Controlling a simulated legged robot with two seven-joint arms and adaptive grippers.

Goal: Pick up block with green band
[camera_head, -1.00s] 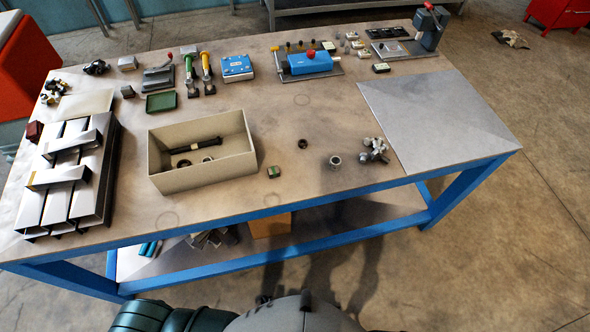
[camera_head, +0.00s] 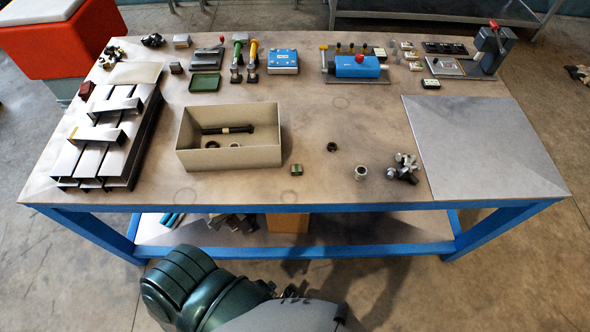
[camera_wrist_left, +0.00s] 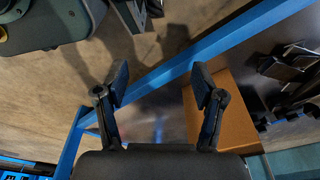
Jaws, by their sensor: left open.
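The small block with a green band (camera_head: 296,169) sits on the bench top near its front edge, just right of the beige box's front corner. It is not seen in the left wrist view. My left gripper (camera_wrist_left: 158,82) is open and empty in the left wrist view. It is beside the bench below the top, with the blue frame and the lower shelf behind its fingers. My left gripper does not show in the head view, and my right gripper is in neither view.
The beige box (camera_head: 230,156) holds a dark bolt. A nut (camera_head: 360,172), a dark ring (camera_head: 332,147) and a metal knob cluster (camera_head: 402,168) lie right of the block. Metal channels (camera_head: 105,140) fill the left side. A cardboard box (camera_wrist_left: 222,112) stands on the lower shelf.

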